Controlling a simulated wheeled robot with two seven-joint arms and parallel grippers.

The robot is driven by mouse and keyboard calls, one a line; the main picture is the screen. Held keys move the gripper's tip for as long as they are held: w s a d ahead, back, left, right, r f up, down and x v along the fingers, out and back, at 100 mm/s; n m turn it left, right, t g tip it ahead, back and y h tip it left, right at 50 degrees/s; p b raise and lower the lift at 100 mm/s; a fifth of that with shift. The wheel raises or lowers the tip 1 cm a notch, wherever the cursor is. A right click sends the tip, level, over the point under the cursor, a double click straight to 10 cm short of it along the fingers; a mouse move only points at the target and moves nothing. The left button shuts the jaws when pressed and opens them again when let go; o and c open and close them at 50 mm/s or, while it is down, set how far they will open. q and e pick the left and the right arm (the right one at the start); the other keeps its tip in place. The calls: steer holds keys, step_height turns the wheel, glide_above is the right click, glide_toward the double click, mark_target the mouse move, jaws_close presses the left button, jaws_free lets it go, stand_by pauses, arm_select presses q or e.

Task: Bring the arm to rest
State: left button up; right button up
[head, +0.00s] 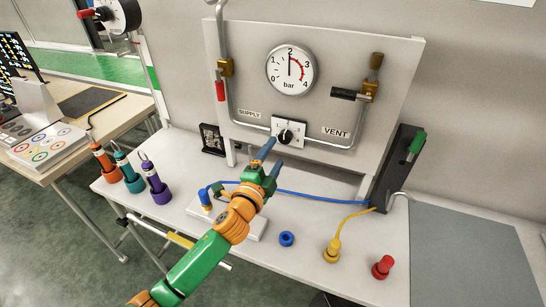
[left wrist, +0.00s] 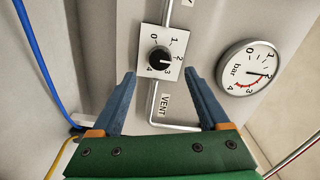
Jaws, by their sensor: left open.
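My left gripper (head: 270,159), with blue fingers on a green and orange arm, is held over the white table in front of the upright panel (head: 394,54). It is open and nothing shows between its fingers. In the left wrist view the fingers (left wrist: 160,82) point at the panel, with the black regulator knob (left wrist: 159,60) beyond and between them. The knob also shows in the head view (head: 285,136), just past the fingertips, and the fingers look apart from it. My right gripper is not in view.
A pressure gauge (head: 291,70) on the panel reads about 2 bar. Orange, teal and purple tools (head: 154,184) stand at the table's left. A grey mat (head: 470,262) at right is bare.

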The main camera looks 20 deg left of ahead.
arm_select(q)
steer(key=shift+s, duration=0.5)
